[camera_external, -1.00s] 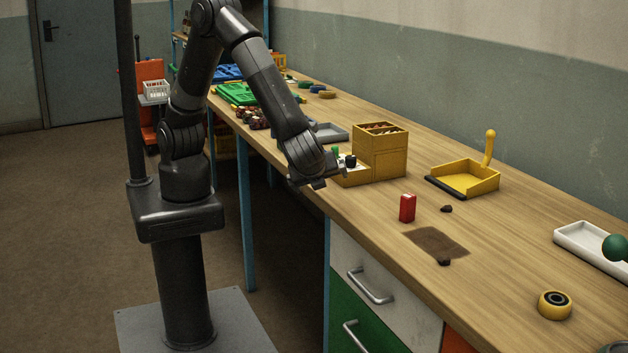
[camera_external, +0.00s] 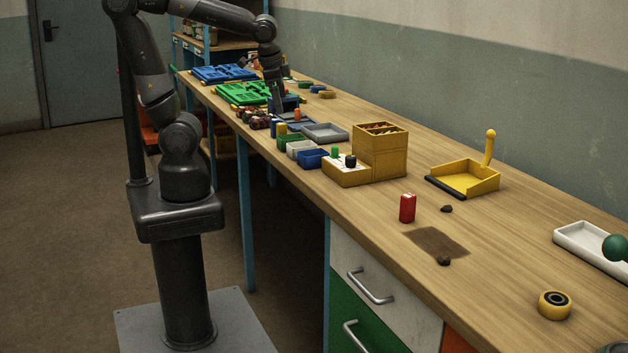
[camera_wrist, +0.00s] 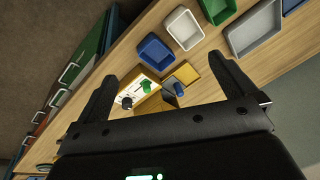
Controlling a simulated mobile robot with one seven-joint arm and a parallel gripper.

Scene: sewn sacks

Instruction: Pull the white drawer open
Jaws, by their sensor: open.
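The white drawer (camera_external: 388,297) is under the bench top in the external view, its front flush with the cabinet, so it looks shut. Its grey bar handle (camera_external: 371,287) is in plain sight. A green drawer (camera_external: 350,330) with a like handle is below it. My gripper (camera_external: 278,104) is far from the drawer, over the back part of the bench by the small bins. In the wrist view my gripper (camera_wrist: 162,68) has its two fingers wide apart with nothing held between them. Several drawer handles show small at the left there; I cannot tell which is the white drawer's.
Small bins, a grey tray (camera_external: 325,133) and a green case (camera_external: 243,93) lie farther back. The floor before the drawers is clear.

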